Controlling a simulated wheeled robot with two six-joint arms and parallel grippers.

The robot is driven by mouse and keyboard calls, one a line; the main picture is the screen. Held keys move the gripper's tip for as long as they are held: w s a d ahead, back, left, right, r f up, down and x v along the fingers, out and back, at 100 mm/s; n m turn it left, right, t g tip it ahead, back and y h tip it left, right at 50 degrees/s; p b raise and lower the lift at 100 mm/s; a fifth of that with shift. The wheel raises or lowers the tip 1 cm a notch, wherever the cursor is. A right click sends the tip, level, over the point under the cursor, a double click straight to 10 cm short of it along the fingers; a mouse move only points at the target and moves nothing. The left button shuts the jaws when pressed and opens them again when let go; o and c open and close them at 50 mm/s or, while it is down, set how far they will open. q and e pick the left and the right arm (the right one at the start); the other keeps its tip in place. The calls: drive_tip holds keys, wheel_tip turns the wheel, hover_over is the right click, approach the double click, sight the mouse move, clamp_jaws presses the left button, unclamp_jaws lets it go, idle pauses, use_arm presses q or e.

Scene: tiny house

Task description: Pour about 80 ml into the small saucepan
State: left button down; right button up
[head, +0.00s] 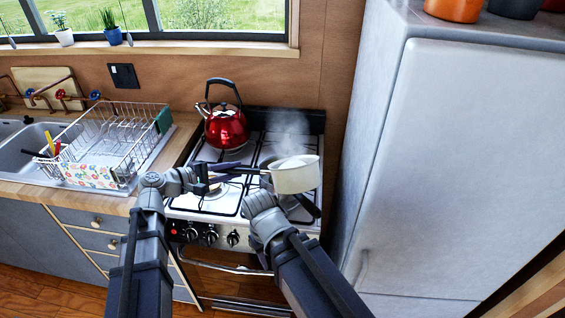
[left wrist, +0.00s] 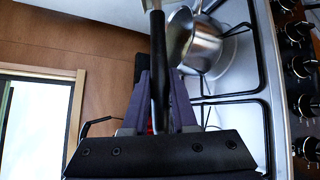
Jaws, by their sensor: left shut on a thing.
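My left gripper (head: 228,172) is shut on the dark handle of a cream-white pan (head: 296,178). It holds the pan roughly level above the front right of the stove, and steam rises from it. In the left wrist view the handle (left wrist: 159,60) runs between the two fingers. A small steel saucepan (left wrist: 207,52) sits on the stove grate there, below the held pan. In the head view it is largely hidden by the held pan and my right arm. My right arm reaches in below the held pan, and I cannot make out its jaws.
A red kettle (head: 226,128) stands on the back left of the stove (head: 190,203). A dish rack (head: 110,145) stands on the counter to the left. A tall grey fridge (head: 450,170) closes off the right side.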

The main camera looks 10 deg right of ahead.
use_arm(q)
drive_tip(key=shift+w+n, duration=0.3)
drive_tip(key=shift+w, duration=0.1)
use_arm(e)
drive_tip(key=shift+w+d+r, duration=0.15)
drive_tip(key=shift+d, duration=0.05)
use_arm(q)
drive_tip(key=shift+w+f+g, duration=0.1)
drive_tip(key=shift+g, duration=0.2)
drive_tip(key=shift+w+a+f+n+g, duration=0.15)
drive_tip(key=shift+f+n+g, duration=0.15)
drive_tip(key=shift+f+n, duration=0.25)
use_arm(e)
drive_tip(key=shift+w+d+f, duration=0.1)
drive_tip(key=shift+d+f, duration=0.15)
drive_tip(key=shift+f, duration=0.1)
use_arm(q)
drive_tip(key=shift+w+f, duration=0.1)
